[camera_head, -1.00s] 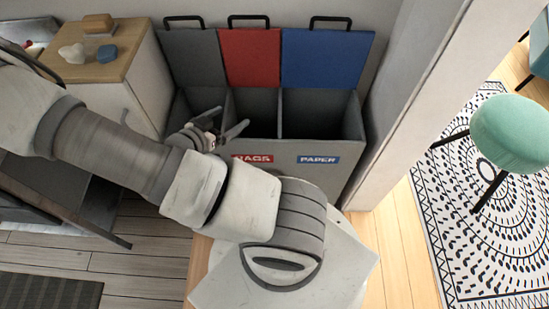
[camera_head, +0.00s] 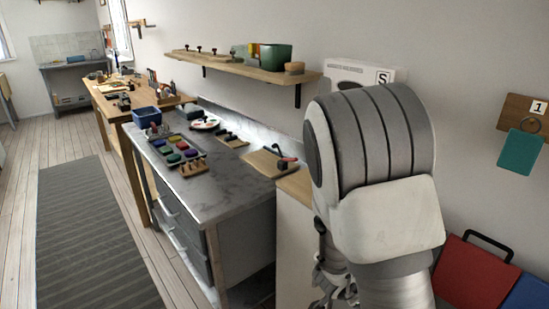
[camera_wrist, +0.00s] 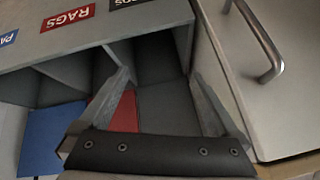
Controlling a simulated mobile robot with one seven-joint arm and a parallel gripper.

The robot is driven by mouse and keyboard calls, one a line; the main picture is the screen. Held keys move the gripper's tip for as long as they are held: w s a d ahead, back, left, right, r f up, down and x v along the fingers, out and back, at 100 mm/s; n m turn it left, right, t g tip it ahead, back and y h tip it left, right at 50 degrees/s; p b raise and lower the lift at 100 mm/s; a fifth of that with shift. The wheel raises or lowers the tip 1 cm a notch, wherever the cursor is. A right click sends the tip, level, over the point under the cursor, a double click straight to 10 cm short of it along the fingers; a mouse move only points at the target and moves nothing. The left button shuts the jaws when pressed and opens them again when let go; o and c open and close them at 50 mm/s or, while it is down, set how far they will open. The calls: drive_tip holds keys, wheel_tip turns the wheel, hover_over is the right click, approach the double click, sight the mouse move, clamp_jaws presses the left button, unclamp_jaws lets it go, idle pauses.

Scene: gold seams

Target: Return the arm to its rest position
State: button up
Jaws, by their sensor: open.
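My gripper (camera_wrist: 160,73) is open in the wrist view, with its two fingers apart and nothing between them. It points at the sorting bin (camera_wrist: 75,48), whose open compartments show beyond the fingers. In the head view my arm is bent, and its large grey-and-white joint fills the right of the middle. Part of my wrist hardware shows low beside the arm there, but the fingertips cannot be made out.
A cabinet door with a metal handle (camera_wrist: 268,50) is close beside my gripper. A grey counter (camera_head: 215,180) with paints and a wall shelf (camera_head: 240,70) are to the left. The striped rug (camera_head: 90,230) is clear.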

drive_tip(key=s+a+r+n+t+y, duration=0.1)
drive_tip(key=a+r+n+y, duration=0.4)
drive_tip(key=r, duration=0.4)
drive_tip(key=s+a+r+n+t+y, duration=0.1)
drive_tip(key=s+a+r+n+y, duration=0.15)
drive_tip(key=a+r, duration=0.45)
drive_tip(key=s+d+r+n+g+h+p, duration=0.1)
drive_tip(key=s+d+r+n, duration=0.2)
drive_tip(key=s+r, duration=0.35)
drive_tip(key=s+d+r+n+g+h, duration=0.1)
drive_tip(key=s+d+r+n, duration=0.2)
drive_tip(key=s+r, duration=0.35)
wheel_tip(320, 180, up, 14)
drive_tip(key=s+p, duration=0.1)
drive_tip(key=p, duration=1.6)
drive_tip(key=shift+s+a+r, duration=0.25)
drive_tip(key=shift+s, duration=0.1)
drive_tip(key=shift+d, duration=0.1)
